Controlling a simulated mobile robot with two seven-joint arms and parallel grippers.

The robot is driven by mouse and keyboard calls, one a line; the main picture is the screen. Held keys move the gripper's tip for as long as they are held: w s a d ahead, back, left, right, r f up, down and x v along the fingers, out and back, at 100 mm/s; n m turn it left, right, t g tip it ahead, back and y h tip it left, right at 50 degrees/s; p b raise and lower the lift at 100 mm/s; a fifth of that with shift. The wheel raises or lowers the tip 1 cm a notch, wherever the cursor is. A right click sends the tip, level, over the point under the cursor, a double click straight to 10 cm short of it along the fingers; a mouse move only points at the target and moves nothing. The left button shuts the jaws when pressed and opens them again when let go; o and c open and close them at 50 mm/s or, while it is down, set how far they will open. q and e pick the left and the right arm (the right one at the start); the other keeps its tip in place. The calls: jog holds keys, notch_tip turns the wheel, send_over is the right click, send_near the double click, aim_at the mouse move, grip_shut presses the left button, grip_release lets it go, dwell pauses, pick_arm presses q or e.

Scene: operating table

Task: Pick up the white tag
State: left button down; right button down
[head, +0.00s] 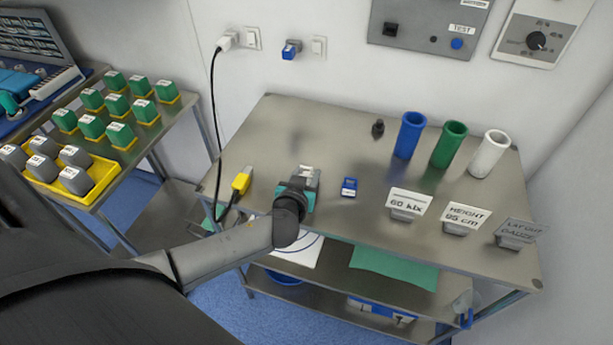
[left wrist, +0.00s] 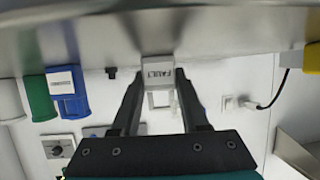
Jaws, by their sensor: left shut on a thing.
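The white tag (left wrist: 157,71) carries dark lettering that seems to read FAULT, upside down in the left wrist view. It sits between the two dark fingertips of my left gripper (left wrist: 157,82), which is shut on it. In the head view my left gripper (head: 306,180) is over the front left part of the metal table (head: 270,135), and a small pale piece of the tag (head: 307,171) shows at its far end. I cannot tell whether the tag touches the table. My right gripper is not in view.
A small blue block (head: 349,187) lies right of my gripper. Blue (head: 410,135), green (head: 449,145) and white (head: 489,153) cylinders stand at the back right. Signs, including a 60 klx one (head: 407,203), line the front. A yellow connector (head: 241,183) with a black cable is left.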

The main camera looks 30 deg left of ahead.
aim_at(306, 167)
pick_arm(q)
notch_tip(306, 167, up, 20)
jog(key=p, duration=0.6)
dwell(0.7)
